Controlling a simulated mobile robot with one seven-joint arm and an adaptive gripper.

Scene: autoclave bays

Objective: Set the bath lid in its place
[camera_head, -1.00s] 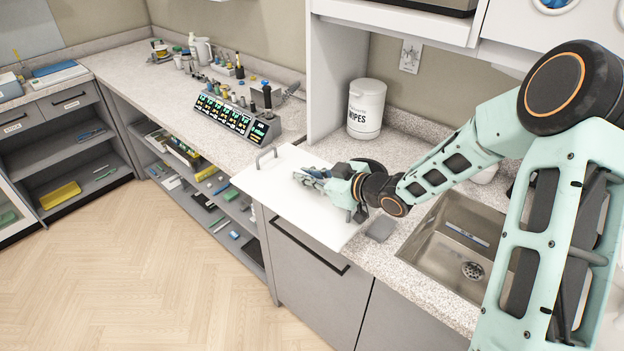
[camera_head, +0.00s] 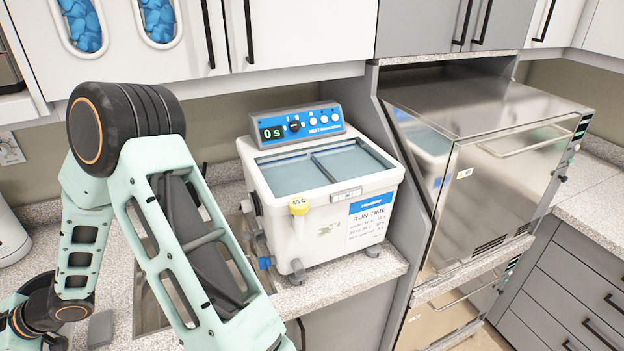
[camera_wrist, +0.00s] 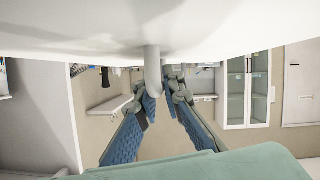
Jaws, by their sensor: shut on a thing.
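The bath (camera_head: 283,222) is a white tank with a blue control panel (camera_head: 297,126) reading "0 s". Its top is uncovered, showing two bluish compartments side by side (camera_head: 290,173) with a divider between them. The bath lid (camera_wrist: 220,28) is a white sheet across the top of the wrist view, with a grey handle post (camera_wrist: 153,72) at its edge. My gripper (camera_wrist: 162,93) is shut on the lid by this handle; the exact contact is partly hidden. Lid and gripper are outside the head view, where only my arm shows at left.
A sink is partly hidden behind my arm, left of the bath. A steel autoclave (camera_head: 485,150) stands close on the right behind a grey side panel (camera_head: 385,130). Wall cabinets (camera_head: 290,30) hang above the bath.

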